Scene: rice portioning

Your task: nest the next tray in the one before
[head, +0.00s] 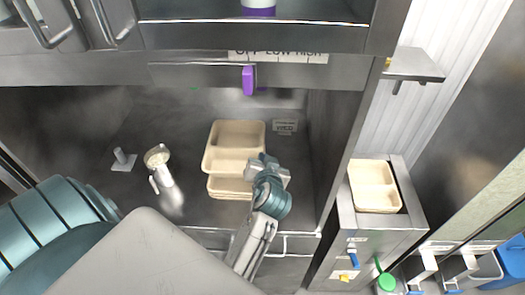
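A beige compartment tray (238,133) is in the steel bay, in the middle of the head view. More beige tray rims (226,187) show just below its front edge, like a stack under it. I cannot tell if the upper tray is seated in them or held above. Another beige tray (373,185) lies on a steel stand at the right.
A metal scoop-like tool (160,170) with pale contents stands left of the trays, beside a small metal post (122,158). A purple handle (248,80) hangs above the bay. The bay's right wall is close to my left gripper. Bins with coloured handles are at lower right.

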